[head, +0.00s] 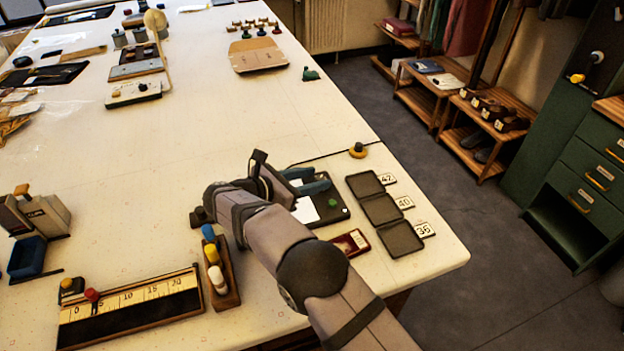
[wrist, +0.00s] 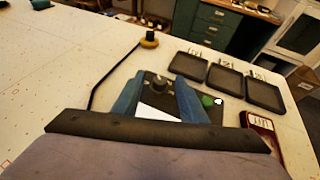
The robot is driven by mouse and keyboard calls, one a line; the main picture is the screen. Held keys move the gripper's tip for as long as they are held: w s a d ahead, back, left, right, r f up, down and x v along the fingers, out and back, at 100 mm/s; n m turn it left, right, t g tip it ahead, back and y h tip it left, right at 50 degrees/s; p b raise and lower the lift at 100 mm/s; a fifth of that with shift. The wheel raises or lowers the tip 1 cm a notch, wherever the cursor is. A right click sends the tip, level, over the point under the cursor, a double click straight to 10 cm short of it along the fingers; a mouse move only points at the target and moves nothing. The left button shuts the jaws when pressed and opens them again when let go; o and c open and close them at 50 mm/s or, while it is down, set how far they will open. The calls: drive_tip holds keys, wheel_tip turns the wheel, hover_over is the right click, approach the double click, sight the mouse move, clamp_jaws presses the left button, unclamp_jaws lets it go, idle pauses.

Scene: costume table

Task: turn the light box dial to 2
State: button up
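The light box appears to be a dark flat box (head: 338,213) with a white panel and a green button, near the right end of the table. It also shows in the wrist view (wrist: 207,116). My arm hides part of the box in the head view.
A yellow-based dark knob (head: 358,151) stands behind the box, with a black cable (wrist: 105,77) beside it. Three dark trays (head: 381,209) with number cards lie to the right. A red card case (head: 350,243) and a wooden holder with coloured pegs (head: 222,272) are near.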

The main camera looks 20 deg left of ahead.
drive_tip(key=shift+f, duration=0.1)
drive_tip(key=shift+s+a, duration=0.25)
drive_tip(key=shift+s, duration=0.15)
drive_tip(key=shift+r+b+v, duration=0.1)
drive_tip(key=shift+b+v, duration=0.45)
drive_tip(key=shift+v, duration=1.1)
drive_tip(key=shift+r+b+v, duration=0.15)
drive_tip(key=shift+b+v, duration=0.4)
drive_tip(key=shift+v, duration=1.1)
drive_tip(key=shift+w+d, duration=0.1)
drive_tip(key=shift+w, duration=0.05)
drive_tip(key=shift+c, duration=0.2)
